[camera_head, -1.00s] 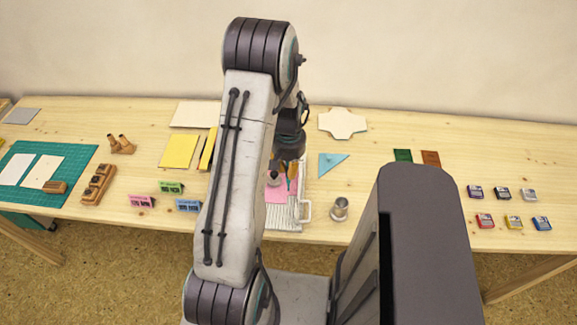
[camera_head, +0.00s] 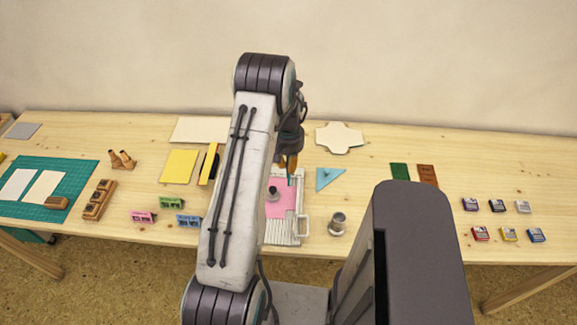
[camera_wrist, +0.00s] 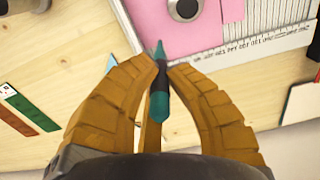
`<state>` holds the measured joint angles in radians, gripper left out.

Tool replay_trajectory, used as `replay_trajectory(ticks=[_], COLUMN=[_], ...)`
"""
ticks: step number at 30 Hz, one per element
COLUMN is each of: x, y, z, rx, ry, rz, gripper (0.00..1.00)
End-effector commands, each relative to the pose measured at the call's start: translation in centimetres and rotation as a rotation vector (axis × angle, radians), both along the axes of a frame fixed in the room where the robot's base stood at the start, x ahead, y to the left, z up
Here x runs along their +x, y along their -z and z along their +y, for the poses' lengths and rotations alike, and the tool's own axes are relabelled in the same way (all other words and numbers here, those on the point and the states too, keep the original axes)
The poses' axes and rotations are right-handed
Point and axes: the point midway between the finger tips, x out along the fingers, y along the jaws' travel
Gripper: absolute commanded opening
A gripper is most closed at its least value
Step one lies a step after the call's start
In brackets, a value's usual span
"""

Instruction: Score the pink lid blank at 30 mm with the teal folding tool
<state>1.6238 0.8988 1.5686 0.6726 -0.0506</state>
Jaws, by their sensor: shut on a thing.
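The pink lid blank (camera_head: 284,192) lies on a white grooved scoring board (camera_head: 284,232). It also shows at the top of the wrist view (camera_wrist: 205,38), with the board's ruled, numbered edge (camera_wrist: 262,45) beside it. A round dark-topped metal weight (camera_head: 273,195) rests on the blank. My gripper (camera_head: 290,166) is over the far end of the board. In the wrist view my gripper (camera_wrist: 160,75) is shut on the teal folding tool (camera_wrist: 159,92), its tip pointing toward the blank's edge. I cannot tell whether the tip touches. My arm hides the board's left side.
A metal cup (camera_head: 338,223) stands right of the board, near its handle (camera_head: 305,225). A blue triangle (camera_head: 328,178) lies beyond. Green and brown strips (camera_head: 399,172) and several inkpads (camera_head: 497,206) are farther right. Yellow card (camera_head: 179,166) and stamps (camera_head: 143,217) lie left.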

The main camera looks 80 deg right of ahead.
Motion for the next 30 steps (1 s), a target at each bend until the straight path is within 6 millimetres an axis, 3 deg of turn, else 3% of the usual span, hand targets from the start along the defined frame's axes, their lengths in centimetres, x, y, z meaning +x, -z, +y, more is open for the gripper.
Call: replay_trajectory(ticks=[21,30], x=[-0.5,-0.6], y=[0.1,0.0], z=[6.7,7.8], rx=[-0.002,-0.003], ry=[0.0,0.0], rz=[0.0,0.0], gripper=[0.0,0.0])
